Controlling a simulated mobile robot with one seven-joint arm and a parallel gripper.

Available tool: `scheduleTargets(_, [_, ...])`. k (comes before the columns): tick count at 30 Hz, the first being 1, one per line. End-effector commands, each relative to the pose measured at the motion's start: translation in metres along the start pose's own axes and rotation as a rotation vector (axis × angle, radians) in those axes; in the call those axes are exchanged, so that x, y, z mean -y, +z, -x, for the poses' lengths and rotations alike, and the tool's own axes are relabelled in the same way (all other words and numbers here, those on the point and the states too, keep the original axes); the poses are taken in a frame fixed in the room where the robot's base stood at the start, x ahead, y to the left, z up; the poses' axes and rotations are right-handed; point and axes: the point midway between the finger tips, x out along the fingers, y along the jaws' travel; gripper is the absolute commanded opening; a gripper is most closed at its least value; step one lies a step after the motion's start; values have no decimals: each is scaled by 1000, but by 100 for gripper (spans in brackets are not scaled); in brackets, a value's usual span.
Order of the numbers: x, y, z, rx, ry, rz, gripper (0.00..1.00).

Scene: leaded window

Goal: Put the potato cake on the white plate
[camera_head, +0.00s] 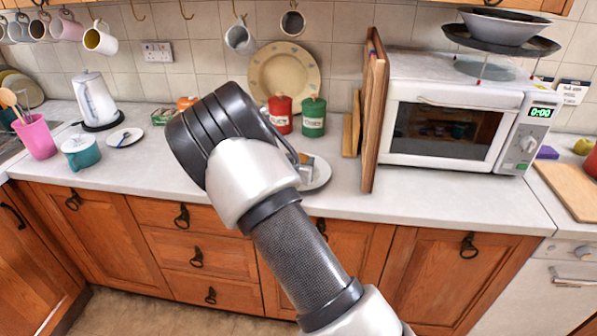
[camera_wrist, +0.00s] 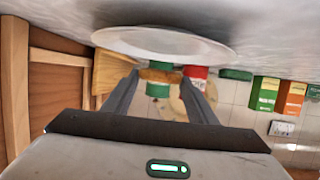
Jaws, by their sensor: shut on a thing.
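The white plate (camera_head: 321,173) lies on the counter, partly hidden behind my arm in the head view. In the wrist view the white plate (camera_wrist: 165,43) fills the upper middle, and the picture appears upside down. My gripper (camera_wrist: 161,76) is shut on the potato cake (camera_wrist: 160,75), a small golden-brown piece between the fingertips. The cake shows right beside the plate's rim in that view. I cannot tell whether it touches the plate. In the head view my arm hides most of the gripper.
A red canister (camera_head: 280,113) and a green canister (camera_head: 313,116) stand behind the plate. Wooden boards (camera_head: 374,110) stand upright between it and the microwave (camera_head: 450,115). A small saucer (camera_head: 125,138), kettle (camera_head: 95,100) and teal pot (camera_head: 82,153) are at left.

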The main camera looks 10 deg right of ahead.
Motion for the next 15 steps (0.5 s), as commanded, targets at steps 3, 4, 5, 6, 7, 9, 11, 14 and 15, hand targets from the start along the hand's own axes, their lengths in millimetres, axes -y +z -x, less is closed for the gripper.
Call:
scheduleTargets(3, [-1, 15, -6, 1, 2, 2, 30])
scheduleTargets(4, [-1, 19, -7, 1, 2, 2, 30])
scheduleTargets(5, [-1, 24, -9, 1, 2, 3, 30])
scheduleTargets(6, [-1, 29, -10, 2, 2, 2, 30])
scheduleTargets(7, [-1, 31, -11, 1, 2, 0, 30])
scheduleTargets(9, [-1, 33, -12, 0, 1, -1, 30])
scheduleTargets(11, [-1, 32, -12, -1, 0, -1, 30])
scheduleTargets(14, [-1, 32, -12, 0, 0, -1, 30])
scheduleTargets(15, [-1, 33, -12, 0, 0, -1, 30])
